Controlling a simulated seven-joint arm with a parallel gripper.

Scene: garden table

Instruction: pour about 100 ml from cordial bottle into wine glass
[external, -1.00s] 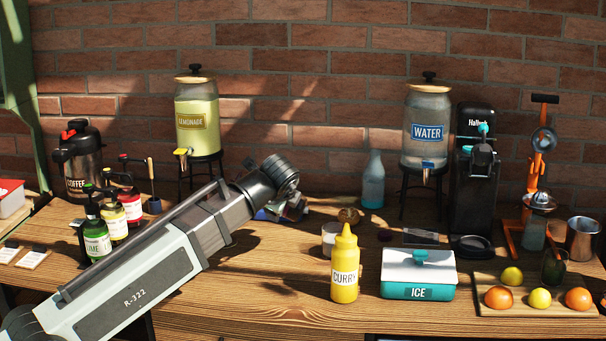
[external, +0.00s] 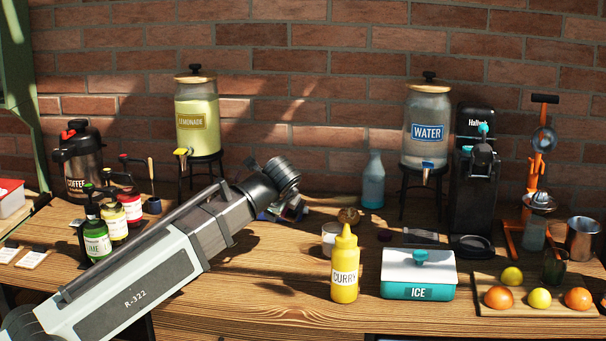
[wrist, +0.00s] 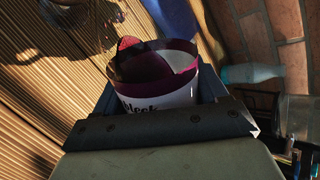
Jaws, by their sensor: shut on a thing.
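My gripper (wrist: 158,100) is shut on the cordial bottle (wrist: 165,70), which has dark purple-red sides and a white label with dark lettering partly reading "lack". In the wrist view the table slopes at the left and the brick wall is at the right, so the gripper is rolled and the bottle looks tilted. A clear rounded glass (wrist: 82,12), probably the wine glass, shows only in part at the top left, beyond the bottle. I cannot tell whether liquid is flowing. In the external view my arm largely hides the gripper and bottle, and the wine glass cannot be made out.
A yellow curry bottle (external: 345,268) and an ice box (external: 418,275) stand at the front, right of my arm. Syrup bottles (external: 97,240) stand left. Lemonade (external: 198,125) and water dispensers (external: 428,125) and a blue-tinted bottle (external: 373,182) stand at the back.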

